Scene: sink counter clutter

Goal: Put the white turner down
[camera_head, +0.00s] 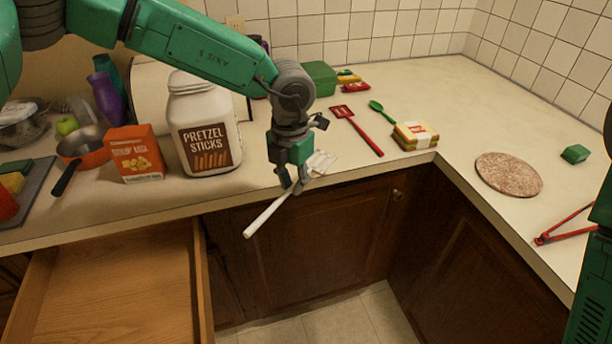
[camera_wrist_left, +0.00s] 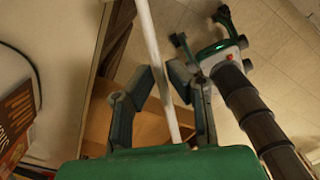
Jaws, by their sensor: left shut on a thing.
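The white turner (camera_head: 268,217) is a long white stick with a pale flat head that shows just beyond my fingers. My left gripper (camera_head: 297,186) is shut on it and holds it over the counter's front edge. The handle tilts down to the left, out over the floor side. In the left wrist view, the turner's white shaft (camera_wrist_left: 149,32) runs between the fingers of the left gripper (camera_wrist_left: 163,82). My right gripper (camera_wrist_left: 201,27) shows there with its fingers apart and empty, above the tiled floor. The head view does not show it.
An open, empty drawer (camera_head: 120,285) is below left. The pretzel sticks jar (camera_head: 206,150), orange box (camera_head: 135,160) and pan (camera_head: 85,148) crowd the counter's left. A red turner (camera_head: 357,130), sandwich (camera_head: 415,136) and round board (camera_head: 508,174) lie right. Bare counter (camera_head: 450,95) lies behind them.

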